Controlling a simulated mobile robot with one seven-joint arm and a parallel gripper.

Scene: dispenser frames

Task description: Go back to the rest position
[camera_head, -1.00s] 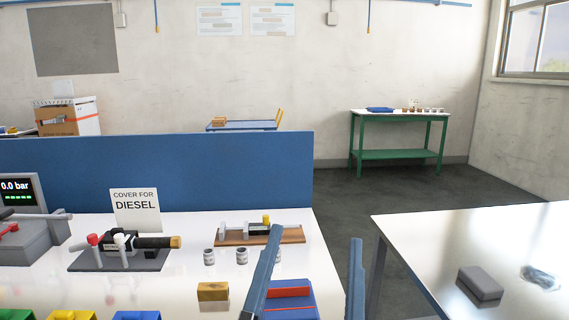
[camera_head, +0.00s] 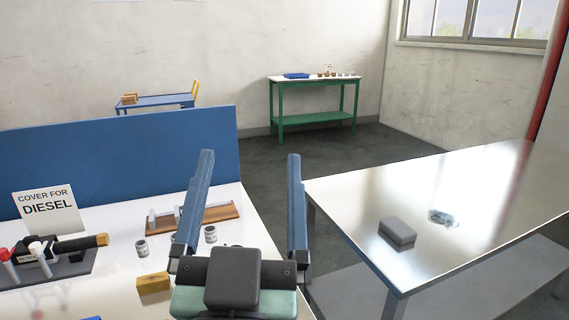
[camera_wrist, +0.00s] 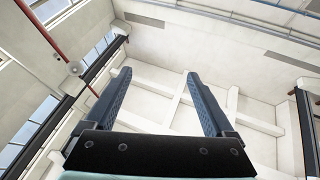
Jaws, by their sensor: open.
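My gripper (camera_head: 250,158) is raised in front of the head camera, its two blue fingers spread apart and nothing between them. In the wrist view my gripper (camera_wrist: 160,75) is also open and empty, pointing up toward the pale ceiling and walls. In the head view it stands above the right end of the white bench (camera_head: 120,222), touching nothing that I can see. My gripper hides part of the bench's right side.
On the bench are a dark device beside a "COVER FOR DIESEL" sign (camera_head: 46,208), a brown board (camera_head: 215,215), small cans (camera_head: 142,248) and a yellow block (camera_head: 154,283). A metal table (camera_head: 480,210) with a grey block (camera_head: 397,232) stands right. A blue partition (camera_head: 120,160) runs behind.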

